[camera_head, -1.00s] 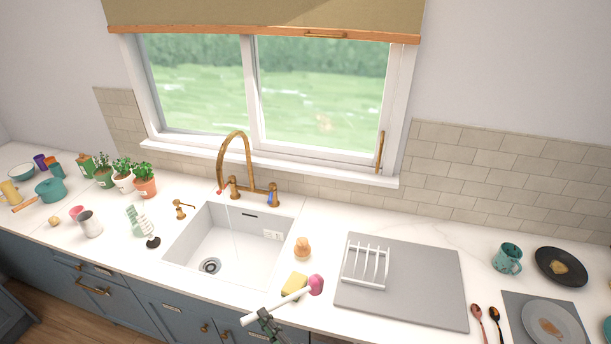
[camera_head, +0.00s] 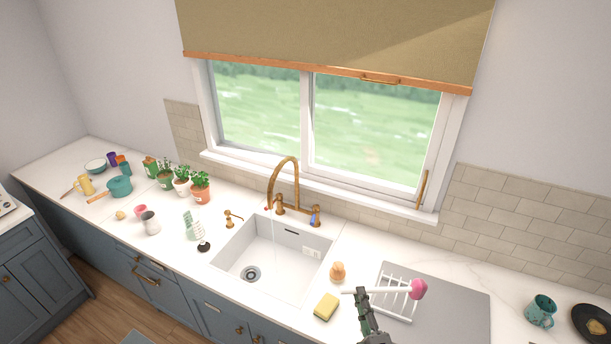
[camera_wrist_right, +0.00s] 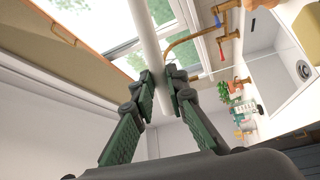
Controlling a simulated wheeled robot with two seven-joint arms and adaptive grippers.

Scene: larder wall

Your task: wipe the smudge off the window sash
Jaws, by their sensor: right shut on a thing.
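The window sash (camera_head: 308,118) is white, with two panes and a brass handle (camera_head: 421,188) at its right side. I cannot clearly make out a smudge on it. My right gripper (camera_head: 362,294) is shut on the white handle of a wand (camera_head: 385,291) with a round pink head (camera_head: 419,289). The wand shows in front of the dish rack, well below the window in the head view. In the right wrist view the white handle (camera_wrist_right: 146,35) passes between the fingertips (camera_wrist_right: 168,88). My left gripper is not in view.
A brass tap (camera_head: 285,165) with a thin stream stands at the sink (camera_head: 262,285), below the window. A yellow sponge (camera_head: 326,307), a wooden-looking knob-shaped item (camera_head: 338,271) and a white rack (camera_head: 386,272) are near the wand. An olive blind (camera_head: 340,35) hangs above the panes. Potted herbs (camera_head: 182,183) stand left.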

